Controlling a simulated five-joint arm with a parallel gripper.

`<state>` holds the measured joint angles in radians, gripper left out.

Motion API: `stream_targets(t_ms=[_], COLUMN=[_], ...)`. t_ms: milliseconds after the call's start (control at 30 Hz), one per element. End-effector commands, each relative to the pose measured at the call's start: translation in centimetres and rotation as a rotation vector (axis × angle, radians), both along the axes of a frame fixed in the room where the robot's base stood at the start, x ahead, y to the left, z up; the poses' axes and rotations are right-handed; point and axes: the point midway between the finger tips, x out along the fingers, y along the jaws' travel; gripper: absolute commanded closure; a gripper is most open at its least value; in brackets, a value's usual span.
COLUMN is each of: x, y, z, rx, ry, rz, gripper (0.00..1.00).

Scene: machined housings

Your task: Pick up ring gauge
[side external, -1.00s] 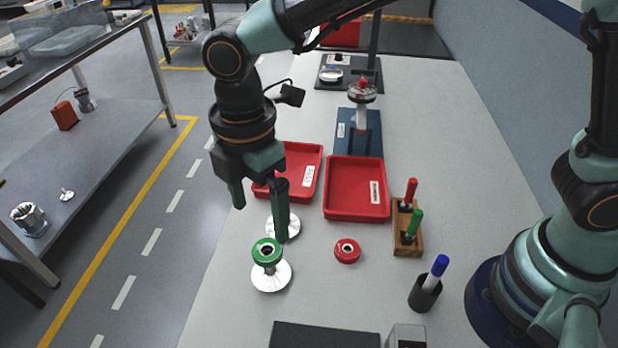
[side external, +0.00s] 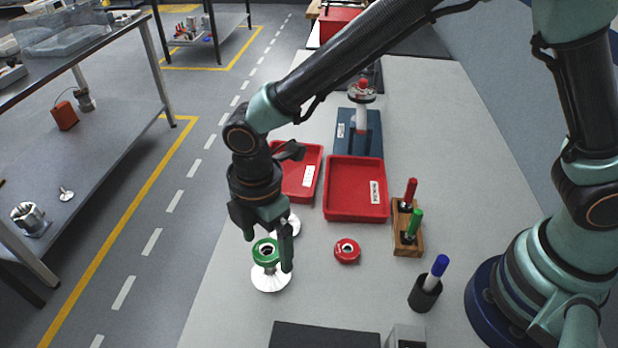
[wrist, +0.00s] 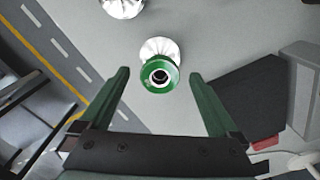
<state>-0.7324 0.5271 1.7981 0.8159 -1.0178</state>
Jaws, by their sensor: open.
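A green ring gauge (side external: 266,250) sits on top of a pale metal part with a round flange (side external: 271,281). In the wrist view the green ring (wrist: 159,74) appears centred between my fingertips, with clear room on both sides. My gripper (side external: 268,255) is open and empty, pointing down at the green ring, with one finger partly in front of its right side. I cannot tell the exact height of the fingertips against the ring. A red ring gauge (side external: 347,251) lies on the table to the right, apart from my gripper.
Another pale metal part (side external: 293,226) stands just behind my gripper. Two red trays (side external: 354,216) are farther back. A wooden stand with red and green plug handles (side external: 408,246) and a black cup with a blue pen (side external: 424,297) are at right. A dark block (side external: 323,338) is in front.

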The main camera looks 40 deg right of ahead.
Motion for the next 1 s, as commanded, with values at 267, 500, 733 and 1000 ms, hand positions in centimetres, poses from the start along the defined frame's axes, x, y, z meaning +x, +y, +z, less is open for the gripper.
stream_targets(t_ms=[267, 500, 733, 1000], x=[0.0, 0.0, 0.1, 0.1], y=[0.0, 0.0, 0.1, 0.1], z=[0.0, 0.1, 1.0, 5.7], rx=[0.000, 0.000, 0.003, 0.005], ry=[0.000, 0.000, -0.003, -0.006], rz=[0.000, 0.000, 0.000, 0.000], gripper=[0.88, 1.00, 1.00, 1.00])
